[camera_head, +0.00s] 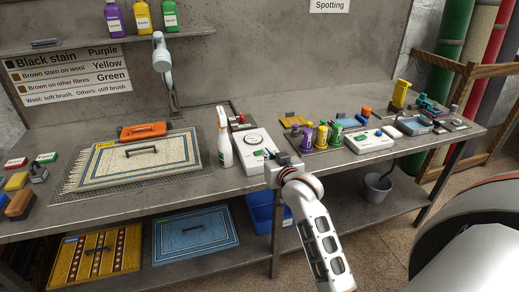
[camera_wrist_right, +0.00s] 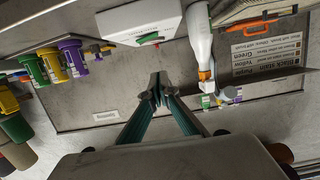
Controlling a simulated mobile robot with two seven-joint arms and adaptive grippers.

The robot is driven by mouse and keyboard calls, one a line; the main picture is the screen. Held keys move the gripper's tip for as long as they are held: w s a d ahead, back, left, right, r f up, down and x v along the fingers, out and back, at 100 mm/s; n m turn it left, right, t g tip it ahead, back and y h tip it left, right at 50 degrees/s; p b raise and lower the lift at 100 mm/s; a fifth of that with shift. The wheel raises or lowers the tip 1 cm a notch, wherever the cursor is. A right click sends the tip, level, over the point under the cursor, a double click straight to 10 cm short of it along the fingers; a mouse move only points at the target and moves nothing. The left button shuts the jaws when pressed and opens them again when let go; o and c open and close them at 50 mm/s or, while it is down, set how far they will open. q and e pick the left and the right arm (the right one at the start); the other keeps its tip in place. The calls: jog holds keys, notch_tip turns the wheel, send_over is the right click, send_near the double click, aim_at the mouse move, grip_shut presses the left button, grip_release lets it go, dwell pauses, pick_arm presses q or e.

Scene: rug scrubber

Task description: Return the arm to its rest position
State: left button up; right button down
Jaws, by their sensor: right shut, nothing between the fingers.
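My right arm (camera_head: 322,236) reaches up from the bottom of the head view, its white links over the bench's front edge. My right gripper (camera_head: 281,161) is at the bench front, just in front of a white box with a round dial (camera_head: 256,146). In the right wrist view the two fingers of the gripper (camera_wrist_right: 157,92) meet at the tips, shut and empty. That view is upside down, with the white box (camera_wrist_right: 140,22) and spray bottle (camera_wrist_right: 200,48) beyond the fingertips. My left gripper is in neither view.
A cream rug (camera_head: 136,162) lies on the bench (camera_head: 215,184) at left. A white spray bottle (camera_head: 224,137) stands beside the box. Purple, yellow and green bottles (camera_head: 322,135) stand right of my gripper. Below are a blue bin (camera_head: 262,212) and grey bucket (camera_head: 377,187).

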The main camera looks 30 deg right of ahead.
jog(key=s+a+f+n+g+y, duration=0.1)
jog(key=s+a+f, duration=0.4)
jog(key=s+f, duration=0.5)
jog(key=s+a+f+n+g+y, duration=0.2)
jog(key=s+a+f, duration=0.4)
jog(key=s+f, duration=0.4)
jog(key=s+a+f+n+g+y, duration=0.1)
jog(key=s+a+f+n+y, duration=0.1)
jog(key=s+a+f, duration=0.4)
jog(key=s+f+n, duration=0.1)
jog(key=s+f, duration=0.3)
jog(key=shift+a+f+n, duration=0.15)
jog(key=shift+n, duration=0.25)
